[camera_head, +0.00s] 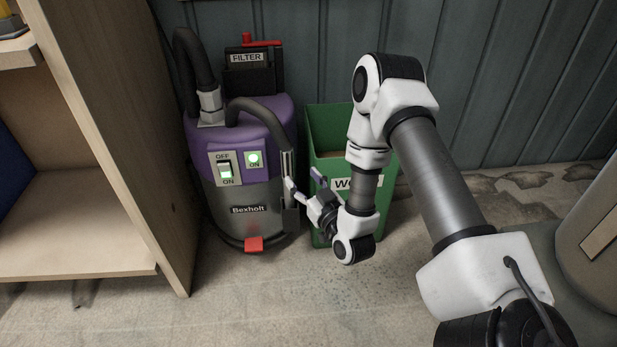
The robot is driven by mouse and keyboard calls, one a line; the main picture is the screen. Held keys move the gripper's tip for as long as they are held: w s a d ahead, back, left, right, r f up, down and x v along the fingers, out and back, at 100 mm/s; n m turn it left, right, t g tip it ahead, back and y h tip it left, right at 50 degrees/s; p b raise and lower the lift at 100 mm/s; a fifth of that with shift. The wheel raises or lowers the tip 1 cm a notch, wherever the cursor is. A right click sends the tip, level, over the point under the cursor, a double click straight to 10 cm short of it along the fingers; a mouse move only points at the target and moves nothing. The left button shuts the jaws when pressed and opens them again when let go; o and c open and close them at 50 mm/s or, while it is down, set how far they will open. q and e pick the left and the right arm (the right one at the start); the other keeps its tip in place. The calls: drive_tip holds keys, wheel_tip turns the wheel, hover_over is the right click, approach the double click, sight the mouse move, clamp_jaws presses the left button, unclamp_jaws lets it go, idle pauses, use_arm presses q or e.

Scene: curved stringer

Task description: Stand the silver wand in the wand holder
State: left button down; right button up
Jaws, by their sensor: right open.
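The silver wand (286,163) is a short bright tube at the end of the dark hose (262,115). It stands about upright at the right side of the purple and grey vacuum (245,185). A dark bracket that looks like the wand holder (291,218) is on the vacuum's lower right side, below the wand. The wand's lower end is partly hidden by my gripper, so I cannot tell how it sits in the holder. My right gripper (303,181) is open, with its fingers close to the wand's right side. My left gripper is out of view.
A green bin (325,125) stands right behind my right gripper. A wooden shelf unit (120,150) is close on the left. A panelled wall (500,100) is behind. The worn floor in front (270,310) is clear. The vacuum's green lamp (254,158) is lit.

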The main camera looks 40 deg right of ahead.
drive_tip(key=s+a+f+n+g+y, duration=0.1)
drive_tip(key=s+a+f+g+y, duration=0.1)
drive_tip(key=s+a+f+g, duration=0.55)
drive_tip(key=s+a+f+n+g+y, duration=0.1)
drive_tip(key=s+a+f+g, duration=0.25)
drive_tip(key=s+f, duration=0.5)
drive_tip(key=s+f+g, duration=0.2)
drive_tip(key=s+g, duration=0.1)
drive_tip(key=s, duration=0.3)
drive_tip(key=s+a+f+g, duration=0.1)
drive_tip(key=s+f+g, duration=0.1)
drive_tip(key=s+g, duration=0.2)
drive_tip(key=shift+s+a+f+m, duration=0.3)
drive_tip(key=shift+s+f, duration=0.05)
drive_tip(key=shift+s, duration=0.9)
drive_tip(key=shift+w, duration=0.1)
